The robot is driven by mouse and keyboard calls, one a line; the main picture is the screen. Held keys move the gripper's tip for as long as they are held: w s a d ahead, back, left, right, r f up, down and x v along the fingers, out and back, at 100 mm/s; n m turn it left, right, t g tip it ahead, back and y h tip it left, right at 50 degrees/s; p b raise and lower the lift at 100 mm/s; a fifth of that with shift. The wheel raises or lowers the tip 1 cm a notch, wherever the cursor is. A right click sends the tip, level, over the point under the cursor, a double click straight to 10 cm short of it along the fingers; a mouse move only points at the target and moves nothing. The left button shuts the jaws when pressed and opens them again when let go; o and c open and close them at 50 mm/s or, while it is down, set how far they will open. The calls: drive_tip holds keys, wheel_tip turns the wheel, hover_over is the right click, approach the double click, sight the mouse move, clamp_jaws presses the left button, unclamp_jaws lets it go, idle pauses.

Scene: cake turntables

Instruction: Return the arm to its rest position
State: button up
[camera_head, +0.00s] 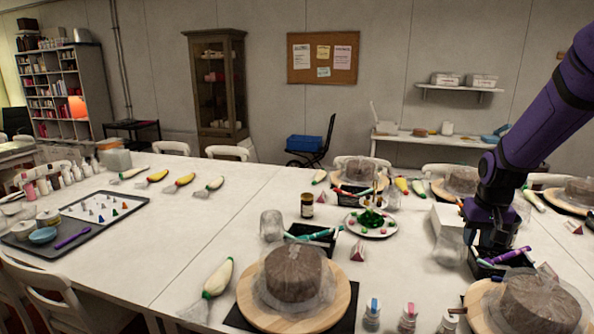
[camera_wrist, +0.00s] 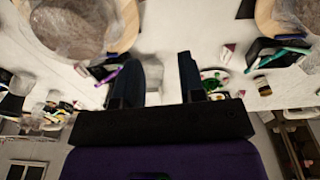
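My purple arm (camera_head: 545,110) comes in from the right edge of the head view and bends down over the table. My dark gripper (camera_head: 490,243) points down beside a small black tray (camera_head: 487,268) holding a purple-handled tool (camera_head: 512,255). The purple tool (camera_wrist: 108,77) lies to the left of the fingers in the wrist view.
Cakes under clear wrap sit on round wooden boards, one (camera_head: 292,275) at the front middle and another (camera_head: 540,303) at the front right. A glass jar (camera_head: 449,247) is close left of the gripper. A plate of green pieces (camera_head: 371,229) stands mid-table. The left-centre tabletop is mostly clear.

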drive_tip(key=s+a+r+t, duration=0.1)
drive_tip(key=s+a+r, duration=0.45)
drive_tip(key=r, duration=0.45)
drive_tip(key=s+a+r+n+t, duration=0.1)
drive_tip(key=s+a+r, duration=0.1)
drive_tip(key=s, duration=0.5)
drive_tip(key=s+a+r+t, duration=0.1)
drive_tip(key=s+a+r, duration=0.1)
drive_tip(key=s, duration=0.5)
drive_tip(key=s+a+r+n, duration=0.1)
drive_tip(key=s+a+r, duration=0.2)
drive_tip(key=s, duration=0.4)
drive_tip(key=shift+s+r+n+t, duration=0.2)
drive_tip(key=shift+r+n+t, duration=0.15)
drive_tip(key=shift+r, duration=0.3)
